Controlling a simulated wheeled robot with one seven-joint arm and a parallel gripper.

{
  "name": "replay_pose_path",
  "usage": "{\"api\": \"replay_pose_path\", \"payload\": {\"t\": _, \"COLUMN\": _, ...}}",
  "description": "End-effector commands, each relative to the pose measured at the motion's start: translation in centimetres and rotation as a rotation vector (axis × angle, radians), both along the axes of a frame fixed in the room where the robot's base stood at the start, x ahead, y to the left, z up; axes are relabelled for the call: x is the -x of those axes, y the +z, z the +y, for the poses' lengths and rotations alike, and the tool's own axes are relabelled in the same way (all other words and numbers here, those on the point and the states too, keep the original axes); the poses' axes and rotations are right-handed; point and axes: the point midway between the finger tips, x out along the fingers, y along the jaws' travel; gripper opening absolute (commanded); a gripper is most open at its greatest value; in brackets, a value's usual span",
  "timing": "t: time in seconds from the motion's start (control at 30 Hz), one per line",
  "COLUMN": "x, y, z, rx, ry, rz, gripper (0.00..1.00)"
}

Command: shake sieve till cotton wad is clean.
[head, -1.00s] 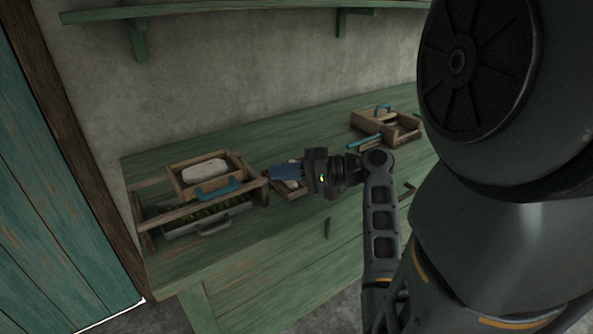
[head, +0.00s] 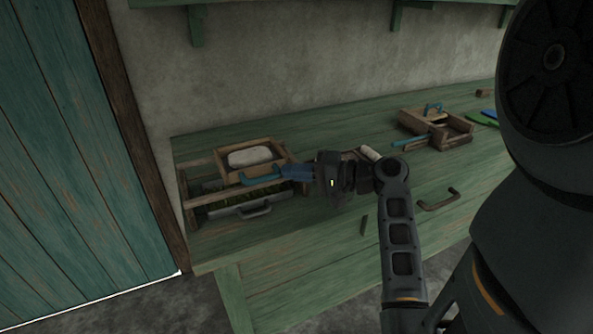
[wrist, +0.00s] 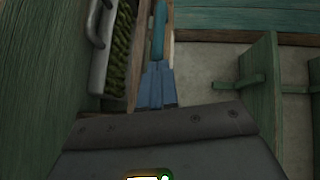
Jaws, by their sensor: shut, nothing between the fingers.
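The sieve (head: 221,163) is a shallow wooden frame resting on a wooden rack at the left end of the bench. The white cotton wad (head: 250,156) lies in it; its cleanness is too small to tell. A teal handle (head: 257,178) is on the sieve's front and shows at the top of the wrist view (wrist: 158,35). My gripper (head: 284,173) has blue fingers, shut and empty, at the right end of the handle. In the wrist view the fingers (wrist: 157,82) point along the handle; whether they touch it is unclear.
Below the sieve is a grey tray (head: 230,214) with a grey handle and green bristly content. A wooden box (head: 449,139) with teal-handled tools stands further right on the green bench (head: 340,112). A small object behind my wrist is partly hidden. A shelf runs above.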

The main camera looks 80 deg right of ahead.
Motion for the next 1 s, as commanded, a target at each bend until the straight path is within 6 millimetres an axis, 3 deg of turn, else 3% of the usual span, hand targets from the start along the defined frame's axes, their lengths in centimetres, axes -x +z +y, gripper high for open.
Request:
{"api": "replay_pose_path", "payload": {"t": 0.4, "x": -4.1, "y": 0.1, "z": 3.2, "rx": 0.000, "ry": 0.003, "rz": 0.000, "gripper": 0.00}}
{"api": "replay_pose_path", "payload": {"t": 1.0, "x": -4.6, "y": 0.1, "z": 3.3, "rx": 0.001, "ry": 0.001, "rz": 0.000, "gripper": 0.00}}
